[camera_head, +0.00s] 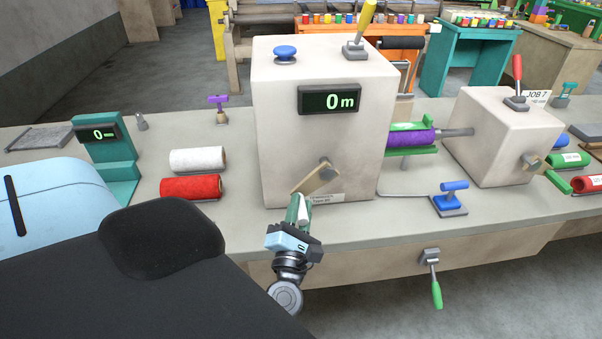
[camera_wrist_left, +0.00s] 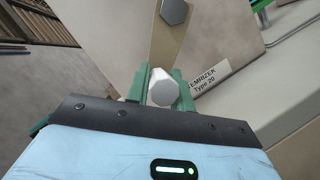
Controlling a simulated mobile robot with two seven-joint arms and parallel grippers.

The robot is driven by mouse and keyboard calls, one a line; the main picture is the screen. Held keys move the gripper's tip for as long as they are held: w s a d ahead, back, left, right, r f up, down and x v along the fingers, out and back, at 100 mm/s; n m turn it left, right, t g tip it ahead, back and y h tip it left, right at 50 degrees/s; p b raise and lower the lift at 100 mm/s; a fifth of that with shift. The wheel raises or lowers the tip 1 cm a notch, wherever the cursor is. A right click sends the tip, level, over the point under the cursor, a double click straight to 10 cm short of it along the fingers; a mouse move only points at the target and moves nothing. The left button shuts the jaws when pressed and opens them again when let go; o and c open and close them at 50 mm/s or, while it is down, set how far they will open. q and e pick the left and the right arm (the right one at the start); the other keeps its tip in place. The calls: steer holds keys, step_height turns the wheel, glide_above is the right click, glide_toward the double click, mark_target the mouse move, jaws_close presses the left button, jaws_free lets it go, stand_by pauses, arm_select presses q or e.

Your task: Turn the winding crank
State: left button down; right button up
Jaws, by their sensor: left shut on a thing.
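The winding crank (camera_head: 316,180) is a tan arm on the front of a large beige machine box (camera_head: 283,110). It runs from a grey hub down and to the left. In the left wrist view the tan arm (camera_wrist_left: 166,45) rises from a pale faceted handle (camera_wrist_left: 163,88). My left gripper (camera_head: 299,210) has green fingers, shut around that handle at the crank's lower end. The machine's display (camera_head: 330,100) reads "0 m". My right gripper is not in view.
A white roll (camera_head: 198,159) and a red roll (camera_head: 190,187) lie on the bench left of the machine. A blue-handled device (camera_head: 451,198) stands to its right. A green-handled lever (camera_head: 435,280) hangs from the bench front. A smaller beige box (camera_head: 500,140) stands at right.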

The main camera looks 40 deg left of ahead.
arm_select(q)
steer(key=shift+r, duration=0.2)
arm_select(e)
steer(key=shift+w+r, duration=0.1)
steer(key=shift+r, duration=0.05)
arm_select(q)
steer(key=c, duration=1.2)
jaws_free()
steer(key=shift+c, duration=0.2)
steer(key=shift+f, duration=0.1)
steer(key=shift+s+d+f, duration=0.1)
steer(key=shift+s+f, duration=0.05)
steer(key=shift+s, duration=0.05)
steer(key=b+v, duration=0.2)
steer(key=v, duration=0.5)
steer(key=shift+s, duration=0.15)
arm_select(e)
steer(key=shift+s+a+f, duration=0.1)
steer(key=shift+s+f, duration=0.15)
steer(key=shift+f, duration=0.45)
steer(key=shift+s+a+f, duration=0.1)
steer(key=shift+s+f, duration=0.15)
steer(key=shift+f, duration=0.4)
arm_select(q)
steer(key=shift+d, duration=0.1)
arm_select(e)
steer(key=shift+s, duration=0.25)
